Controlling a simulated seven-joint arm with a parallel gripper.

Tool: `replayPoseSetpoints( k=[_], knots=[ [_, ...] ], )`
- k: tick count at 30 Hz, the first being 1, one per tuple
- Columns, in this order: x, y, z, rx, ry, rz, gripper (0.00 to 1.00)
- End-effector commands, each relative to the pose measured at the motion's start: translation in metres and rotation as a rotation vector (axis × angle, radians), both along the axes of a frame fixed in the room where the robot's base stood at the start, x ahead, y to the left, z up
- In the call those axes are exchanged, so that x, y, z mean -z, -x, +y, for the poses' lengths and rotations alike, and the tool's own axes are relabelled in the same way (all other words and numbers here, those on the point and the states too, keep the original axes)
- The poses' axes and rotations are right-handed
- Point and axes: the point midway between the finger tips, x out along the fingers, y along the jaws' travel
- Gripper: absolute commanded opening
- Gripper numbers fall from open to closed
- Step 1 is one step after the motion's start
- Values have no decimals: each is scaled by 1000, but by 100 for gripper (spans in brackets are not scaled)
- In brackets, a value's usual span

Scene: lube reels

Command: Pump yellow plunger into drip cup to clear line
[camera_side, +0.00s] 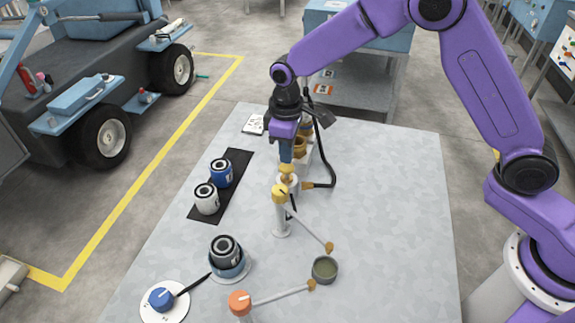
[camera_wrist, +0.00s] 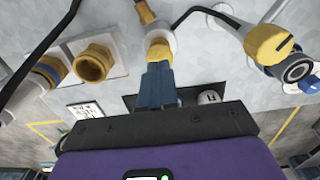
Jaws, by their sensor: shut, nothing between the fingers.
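The yellow plunger (camera_side: 287,174) stands up from a pale round base near the middle of the table, and it also shows in the wrist view (camera_wrist: 159,49). My gripper (camera_side: 286,160) points down with its blue fingers shut and empty, and their tips are right at the plunger's top. I cannot tell whether they press on it. The wrist view shows the shut fingertips (camera_wrist: 158,68) against the near side of the plunger. The drip cup (camera_side: 324,270), small and round with a greenish inside, stands on the table front right of the plunger.
A yellow-topped post (camera_side: 280,195) with a spout stands just in front of the plunger. An orange-topped post (camera_side: 240,303) has a spout reaching near the cup. A black hose (camera_side: 331,160) loops right. The table's right side is clear.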

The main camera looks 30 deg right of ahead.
Motion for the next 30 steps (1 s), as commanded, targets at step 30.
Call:
replayPoseSetpoints(
  k=[30],
  knots=[
    [-35,0,0,0,0,0,0]
  ],
)
